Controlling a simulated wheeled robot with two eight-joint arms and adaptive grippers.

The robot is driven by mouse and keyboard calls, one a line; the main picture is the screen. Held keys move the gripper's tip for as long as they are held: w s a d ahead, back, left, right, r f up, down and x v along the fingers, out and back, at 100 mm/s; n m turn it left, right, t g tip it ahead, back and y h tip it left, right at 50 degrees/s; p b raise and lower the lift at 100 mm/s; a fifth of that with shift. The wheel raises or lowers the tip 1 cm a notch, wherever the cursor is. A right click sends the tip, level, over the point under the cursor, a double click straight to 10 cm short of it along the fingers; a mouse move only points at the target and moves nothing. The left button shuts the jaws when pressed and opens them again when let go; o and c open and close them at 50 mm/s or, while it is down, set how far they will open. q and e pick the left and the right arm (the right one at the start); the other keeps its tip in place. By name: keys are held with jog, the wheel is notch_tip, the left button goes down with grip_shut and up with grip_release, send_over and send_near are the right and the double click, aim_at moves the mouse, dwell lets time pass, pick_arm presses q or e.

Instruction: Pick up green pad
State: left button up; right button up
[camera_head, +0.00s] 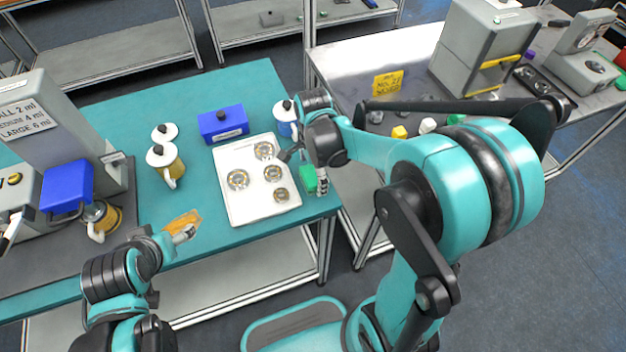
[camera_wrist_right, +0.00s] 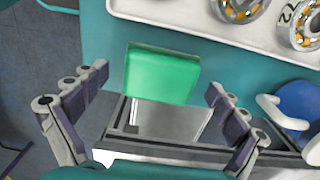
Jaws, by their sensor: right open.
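The green pad (camera_head: 308,178) lies near the right front edge of the teal table, just right of the white tray. In the right wrist view the green pad (camera_wrist_right: 160,75) is a bright block between the two fingers, near the table edge. My right gripper (camera_head: 305,169) is open over the pad, one finger on each side, with clear gaps to it. Part of the pad is hidden by the gripper in the head view. My left gripper (camera_head: 185,234) is low over the table's front left, beside an orange item (camera_head: 182,222); its jaws are unclear.
The white tray (camera_head: 233,208) holds several round metal bearings. A blue box (camera_head: 223,124), yellow mugs (camera_head: 176,170) and a blue mug (camera_head: 284,127) stand behind. A metal table with a yellow sign (camera_head: 388,83) is to the right. The floor lies beyond the table edge.

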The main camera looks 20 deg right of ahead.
jog(key=shift+f, duration=0.1)
jog(key=c, duration=1.2)
jog(key=shift+s, duration=0.1)
jog(key=shift+c, duration=0.7)
jog(key=shift+r+p, duration=0.35)
jog(key=shift+r, duration=0.1)
jog(key=r, duration=0.1)
jog(key=r+p, duration=0.2)
jog(key=r, duration=0.1)
jog(key=shift+s+d+r, duration=0.1)
jog(key=shift+s+d, duration=0.25)
jog(key=shift+s, duration=0.05)
jog(key=s+d+r+p, duration=0.1)
jog(key=s+d+r, duration=0.1)
jog(key=s+d+r+p, duration=0.1)
jog(key=s+d+r, duration=0.1)
jog(key=s, duration=0.1)
jog(key=s+d+r+p, duration=0.1)
jog(key=s+d+r, duration=0.1)
jog(key=s, duration=0.1)
jog(key=shift+s+d, duration=0.15)
jog(key=shift+s, duration=0.05)
